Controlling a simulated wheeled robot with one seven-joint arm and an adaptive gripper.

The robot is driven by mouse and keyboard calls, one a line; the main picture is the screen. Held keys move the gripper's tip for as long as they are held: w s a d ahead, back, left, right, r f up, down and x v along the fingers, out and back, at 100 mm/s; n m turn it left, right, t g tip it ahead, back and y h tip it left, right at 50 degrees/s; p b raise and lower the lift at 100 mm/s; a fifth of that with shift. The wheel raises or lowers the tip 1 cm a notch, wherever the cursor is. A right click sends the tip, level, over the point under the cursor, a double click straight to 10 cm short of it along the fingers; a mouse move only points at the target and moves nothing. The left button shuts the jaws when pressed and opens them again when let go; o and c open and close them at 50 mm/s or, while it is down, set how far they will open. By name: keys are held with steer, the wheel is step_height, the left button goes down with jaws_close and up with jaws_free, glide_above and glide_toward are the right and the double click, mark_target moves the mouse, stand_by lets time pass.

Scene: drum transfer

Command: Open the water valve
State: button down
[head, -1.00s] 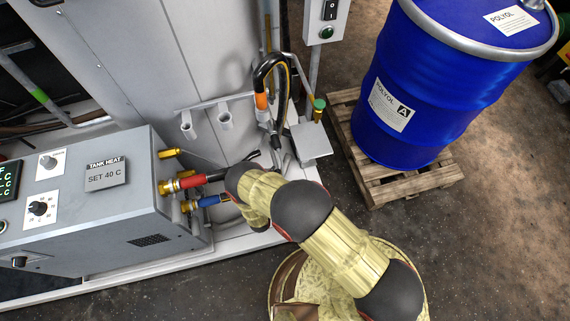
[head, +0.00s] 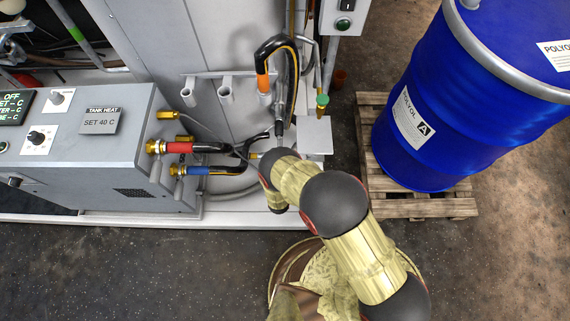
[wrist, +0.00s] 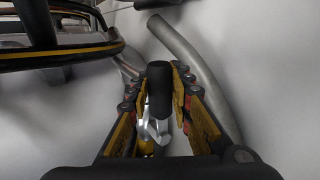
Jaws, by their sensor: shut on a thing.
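In the wrist view my gripper (wrist: 155,98) has its two yellow and black fingers on either side of a black cylindrical grip (wrist: 159,77). Bright silver metal shows just below the grip. It looks like a valve handle, but the valve body is hidden. In the head view my gripper (head: 252,146) is beside the machine's front, right of the red-collared (head: 179,147) and blue-collared (head: 194,170) hose fittings. My own arm covers part of that area, so the grip cannot be made out there.
A grey heater box (head: 90,150) labelled TANK HEAT stands at left. A black and orange hose (head: 263,68) loops above my gripper, near holders on a rail. A blue drum (head: 440,110) stands on a wooden pallet (head: 430,205) at right. Grey pipe (wrist: 200,75) curves close to my fingers.

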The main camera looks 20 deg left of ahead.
steer(key=shift+d+f, duration=0.1)
steer(key=shift+f, duration=0.25)
stand_by(0.3)
steer(key=c, duration=1.6)
jaws_free()
steer(key=shift+s+r, duration=0.1)
steer(key=v, duration=1.1)
steer(key=shift+s+d+r, duration=0.2)
steer(key=shift+d+r, duration=0.05)
steer(key=shift+d, duration=0.05)
